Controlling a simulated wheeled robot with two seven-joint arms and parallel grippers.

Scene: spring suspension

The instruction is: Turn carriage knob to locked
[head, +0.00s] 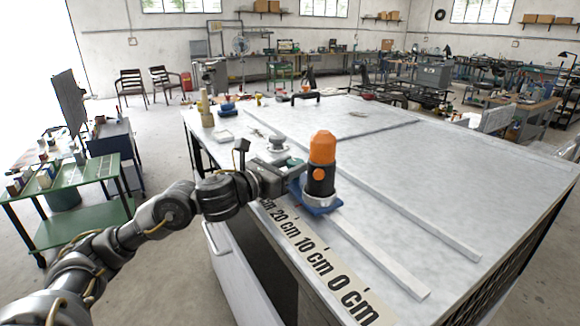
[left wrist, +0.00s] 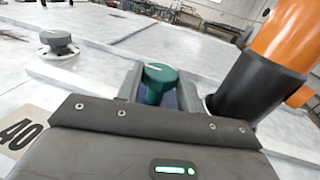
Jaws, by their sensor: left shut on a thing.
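The carriage (head: 322,209) is a blue plate on the table rail near the left edge, bearing an upright orange and black device (head: 322,150). The device also shows in the left wrist view (left wrist: 245,85). The green carriage knob (left wrist: 158,75) has a white mark on its top and stands between my left fingers in the left wrist view. My left gripper (head: 294,171) reaches in from the left beside the device and is shut on this knob. In the head view the fingers largely hide the knob. My right gripper is not in view.
A grey round knob (head: 277,144) stands on the table behind my gripper. A scale strip (head: 318,262) with centimetre marks runs along the table's near edge. Two pale rails (head: 440,236) cross the white table (head: 470,170). The table's right side is largely clear.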

